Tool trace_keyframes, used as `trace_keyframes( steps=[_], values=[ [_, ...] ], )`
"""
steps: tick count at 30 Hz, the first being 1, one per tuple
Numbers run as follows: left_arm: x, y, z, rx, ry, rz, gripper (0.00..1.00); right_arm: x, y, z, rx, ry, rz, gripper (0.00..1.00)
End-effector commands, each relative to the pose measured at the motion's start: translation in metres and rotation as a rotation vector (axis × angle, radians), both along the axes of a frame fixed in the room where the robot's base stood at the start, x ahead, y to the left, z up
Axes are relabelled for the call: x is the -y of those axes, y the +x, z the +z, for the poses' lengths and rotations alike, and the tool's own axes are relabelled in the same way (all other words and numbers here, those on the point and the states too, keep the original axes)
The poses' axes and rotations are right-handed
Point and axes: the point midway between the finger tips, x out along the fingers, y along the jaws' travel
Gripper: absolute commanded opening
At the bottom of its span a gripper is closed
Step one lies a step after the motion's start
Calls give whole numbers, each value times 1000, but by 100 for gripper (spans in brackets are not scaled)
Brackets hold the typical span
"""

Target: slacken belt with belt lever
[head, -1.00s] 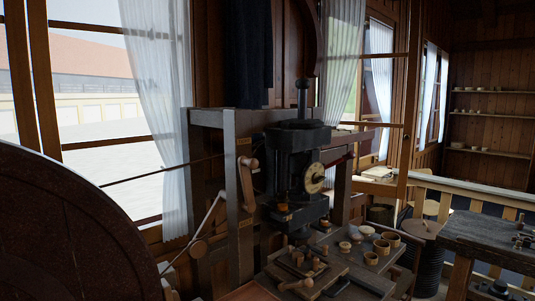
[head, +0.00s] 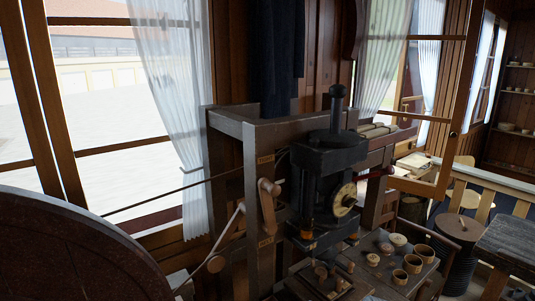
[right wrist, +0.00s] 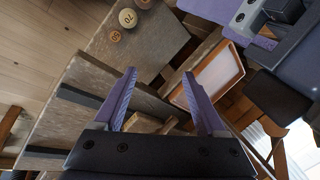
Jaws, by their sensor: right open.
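A wooden lever (head: 267,208) with a round knob sits on the front post of the machine frame in the head view, between two small labels. It stands nearly upright. A thin dark belt (head: 165,194) runs from the large dark wheel (head: 75,250) at the left to the frame. Neither gripper shows in the head view.
A black press (head: 328,180) with a round dial stands right of the lever. Several turned wooden cups and spools (head: 412,264) stand on the bench below it. The right wrist view shows small numbered discs (right wrist: 128,18) on a board and an orange-rimmed tray (right wrist: 215,77).

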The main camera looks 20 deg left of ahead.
Motion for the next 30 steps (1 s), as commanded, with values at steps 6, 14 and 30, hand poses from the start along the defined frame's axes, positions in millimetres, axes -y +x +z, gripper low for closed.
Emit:
trace_keyframes(
  steps=[6,14,30],
  values=[
    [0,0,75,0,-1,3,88,-29,45,108,8,299,-179,74],
    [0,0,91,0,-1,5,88,-94,90,201,-84,772,-372,74],
    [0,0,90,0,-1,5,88,-151,147,351,-564,1554,-637,74]
  ],
)
